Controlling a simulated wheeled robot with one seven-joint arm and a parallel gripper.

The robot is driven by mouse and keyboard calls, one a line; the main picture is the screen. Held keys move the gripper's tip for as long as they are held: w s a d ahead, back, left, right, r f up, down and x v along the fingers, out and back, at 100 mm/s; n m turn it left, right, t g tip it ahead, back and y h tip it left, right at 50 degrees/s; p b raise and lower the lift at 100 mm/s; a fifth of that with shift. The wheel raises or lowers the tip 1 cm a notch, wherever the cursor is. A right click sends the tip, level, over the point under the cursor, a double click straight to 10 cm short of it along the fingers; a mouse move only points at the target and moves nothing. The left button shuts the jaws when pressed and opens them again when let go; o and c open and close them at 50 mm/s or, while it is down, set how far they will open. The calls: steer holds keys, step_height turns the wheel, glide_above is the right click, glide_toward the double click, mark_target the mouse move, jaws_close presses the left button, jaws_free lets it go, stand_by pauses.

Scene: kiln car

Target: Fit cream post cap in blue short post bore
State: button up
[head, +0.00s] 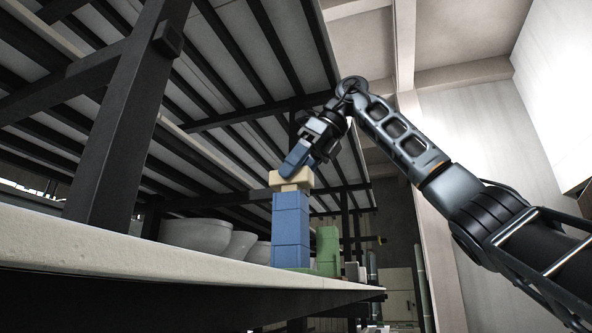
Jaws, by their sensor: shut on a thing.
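The blue short post (290,232) stands upright on the pale shelf slab, near its right end. The cream post cap (290,181) is at the top of the post, its wide head uppermost and a narrower cream part below. That narrower part meets the post's top edge in this view; how deep it sits in the bore is hidden, as the top face is not visible from this low angle. My gripper (296,162) reaches down from the upper right, tilted, and is shut on the cap. Its far finger is mostly hidden.
A green stepped block (328,251) stands just right of the post. Pale bowls (196,235) stand to its left. A dark upright (125,110) rises at the left of the pale slab (130,248). Dark slatted shelving (225,70) hangs overhead, close to my gripper.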

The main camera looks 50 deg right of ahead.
steer(key=shift+f+b, duration=0.45)
steer(key=shift+f, duration=0.4)
steer(key=o, duration=1.4)
steer(key=shift+r, duration=0.15)
